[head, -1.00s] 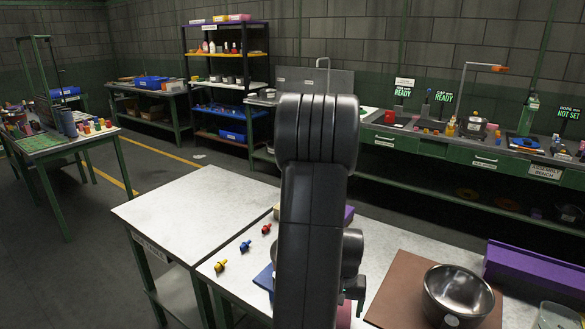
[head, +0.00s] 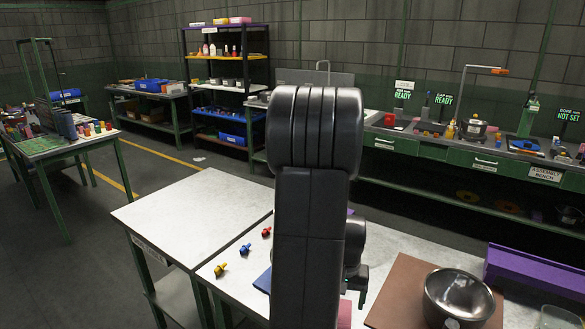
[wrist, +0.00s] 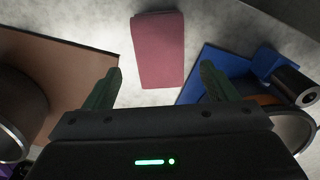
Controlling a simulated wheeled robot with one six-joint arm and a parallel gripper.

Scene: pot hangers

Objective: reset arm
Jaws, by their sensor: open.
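My gripper (wrist: 161,72) shows in the wrist view with its two green fingers spread apart and nothing between them. It hangs above the white table (wrist: 215,20). A dull pink block or cloth (wrist: 158,50) lies beyond the fingertips, apart from them. In the head view my dark arm stands upright in the middle and hides part of the table. Only a small part of the gripper shows there, at the arm's right side.
A brown board (head: 392,297) bears a steel pot (head: 458,296) on the right. A blue plate (wrist: 207,68) with a metal cylinder (wrist: 294,86) lies right in the wrist view. Yellow (head: 220,270), blue (head: 245,250) and red (head: 266,232) pegs lie left of the arm. The left white table (head: 195,215) is clear.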

